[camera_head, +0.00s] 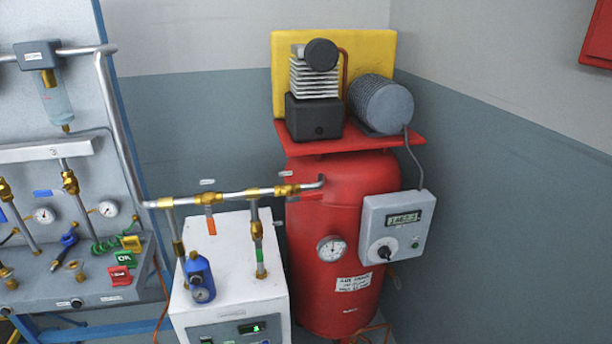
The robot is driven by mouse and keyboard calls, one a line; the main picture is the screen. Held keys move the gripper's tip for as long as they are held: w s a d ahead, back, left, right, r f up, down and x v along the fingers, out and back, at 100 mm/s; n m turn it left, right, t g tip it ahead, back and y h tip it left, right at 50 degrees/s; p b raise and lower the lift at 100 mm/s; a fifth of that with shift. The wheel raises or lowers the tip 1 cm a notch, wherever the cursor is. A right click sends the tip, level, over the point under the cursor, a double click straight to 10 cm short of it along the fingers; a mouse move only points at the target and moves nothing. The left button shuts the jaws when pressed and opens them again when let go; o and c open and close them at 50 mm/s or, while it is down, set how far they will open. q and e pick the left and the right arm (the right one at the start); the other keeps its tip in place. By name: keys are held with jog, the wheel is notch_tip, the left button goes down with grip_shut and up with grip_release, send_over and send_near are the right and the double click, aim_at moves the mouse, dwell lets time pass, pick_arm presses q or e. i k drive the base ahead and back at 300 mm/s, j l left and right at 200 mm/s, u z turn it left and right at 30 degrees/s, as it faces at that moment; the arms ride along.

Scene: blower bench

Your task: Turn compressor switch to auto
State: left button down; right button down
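The red compressor tank (330,220) stands upright in the corner. A grey control box (398,225) is fixed to its right front side. The box has a small display (403,218) at the top. A dark rotary switch knob (384,252) sits at its lower left, with a small green button or light (415,244) to its right. The labels around the knob are too small to read, so I cannot tell its setting. Neither of my grippers shows in this view.
A white machine (228,262) with brass valves stands left of the tank, with a pipe running above it. A bench panel (60,215) with gauges and valves fills the left. A cable loops from the motor (381,104) to the control box. Space right of the box looks clear to the wall.

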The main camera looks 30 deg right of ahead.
aim_at(384, 252)
jog(key=z, duration=1.4)
